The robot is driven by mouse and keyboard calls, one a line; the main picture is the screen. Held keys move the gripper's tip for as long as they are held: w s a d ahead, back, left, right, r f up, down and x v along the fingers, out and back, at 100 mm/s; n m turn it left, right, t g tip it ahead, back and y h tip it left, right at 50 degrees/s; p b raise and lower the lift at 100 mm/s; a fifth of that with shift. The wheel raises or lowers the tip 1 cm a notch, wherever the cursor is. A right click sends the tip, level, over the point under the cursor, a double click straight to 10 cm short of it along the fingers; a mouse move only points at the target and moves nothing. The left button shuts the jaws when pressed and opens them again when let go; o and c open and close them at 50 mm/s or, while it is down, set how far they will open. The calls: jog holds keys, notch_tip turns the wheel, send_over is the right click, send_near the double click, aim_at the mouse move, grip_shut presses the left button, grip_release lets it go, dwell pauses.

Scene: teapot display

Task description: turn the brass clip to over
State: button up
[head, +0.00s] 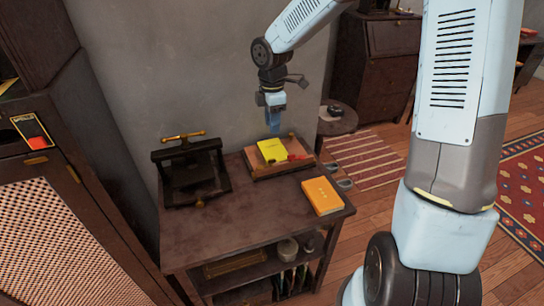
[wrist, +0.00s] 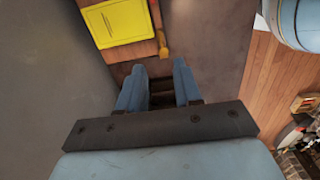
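A wooden board (head: 262,173) lies on the dark table with a yellow pad (head: 271,150) on it. In the wrist view the board (wrist: 149,48) and pad (wrist: 118,20) are at the top. A small brass piece (wrist: 163,46), which looks like the clip, sits at the board's edge; its exact pose is unclear. I cannot pick it out in the head view. My gripper (head: 273,122) hangs above the board's far side. In the wrist view its blue fingers (wrist: 160,72) are apart with nothing seen between them, short of the brass piece.
An orange book (head: 322,196) lies at the table's right front. A dark press with a brass handle (head: 184,136) stands at the left. A small red item (head: 298,157) lies by the pad. The table's front middle (head: 225,225) is clear. A wall (head: 190,70) rises behind.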

notch_tip(320, 180, down, 14)
jog(key=shift+a+f, duration=0.1)
dwell(0.5)
grip_shut()
dwell(0.3)
